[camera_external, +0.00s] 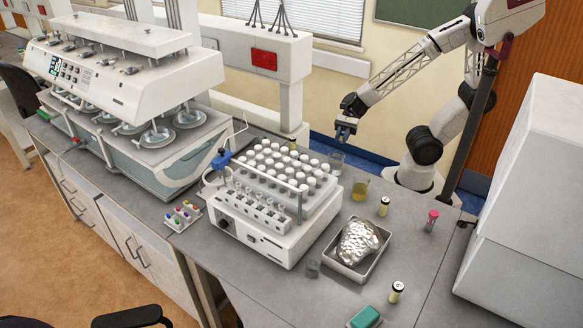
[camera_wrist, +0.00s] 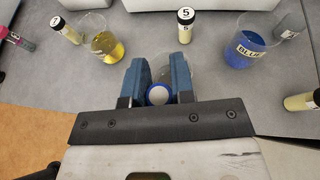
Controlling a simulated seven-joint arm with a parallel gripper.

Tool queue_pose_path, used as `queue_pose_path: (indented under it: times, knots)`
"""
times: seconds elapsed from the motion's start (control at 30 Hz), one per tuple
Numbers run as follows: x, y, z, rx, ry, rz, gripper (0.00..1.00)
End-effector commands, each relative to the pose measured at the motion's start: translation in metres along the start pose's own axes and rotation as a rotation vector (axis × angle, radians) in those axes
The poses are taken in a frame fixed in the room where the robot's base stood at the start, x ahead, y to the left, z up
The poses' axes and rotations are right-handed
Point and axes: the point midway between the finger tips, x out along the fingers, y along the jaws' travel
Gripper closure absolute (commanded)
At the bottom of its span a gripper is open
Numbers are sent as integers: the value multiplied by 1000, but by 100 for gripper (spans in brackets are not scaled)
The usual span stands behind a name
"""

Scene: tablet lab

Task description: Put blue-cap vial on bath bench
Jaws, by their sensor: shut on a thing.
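The blue-cap vial (camera_wrist: 158,95) is between the blue fingers of my gripper (camera_wrist: 160,88) in the wrist view. Its round top is white with a blue rim; its body is hidden beneath. My gripper (camera_external: 346,130) is shut on it and is raised above the back of the bench in the external view. The vial is too small to make out there. The water bath apparatus (camera_external: 150,165), with several vessels, stands on the grey bench (camera_external: 185,240) at the left.
A white-capped tube sampler (camera_external: 265,235) stands mid-bench. A yellow beaker (camera_external: 360,190), labelled vials (camera_external: 383,206), a pink-capped vial (camera_external: 432,220) and a foil-filled tray (camera_external: 345,268) are right of it. A beaker of blue liquid (camera_wrist: 255,45) shows in the wrist view. A small rack (camera_external: 183,215) stands left.

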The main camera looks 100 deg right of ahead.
Motion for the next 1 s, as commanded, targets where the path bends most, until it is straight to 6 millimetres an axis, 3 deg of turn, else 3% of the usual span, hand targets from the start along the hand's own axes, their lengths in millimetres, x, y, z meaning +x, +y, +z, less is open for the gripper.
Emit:
queue_pose_path:
  times: [0.5, 1.0]
  knots:
    - [31, -103, 27, 35, 1, -87, 99]
    - [65, -202, 40, 71, 2, -170, 99]
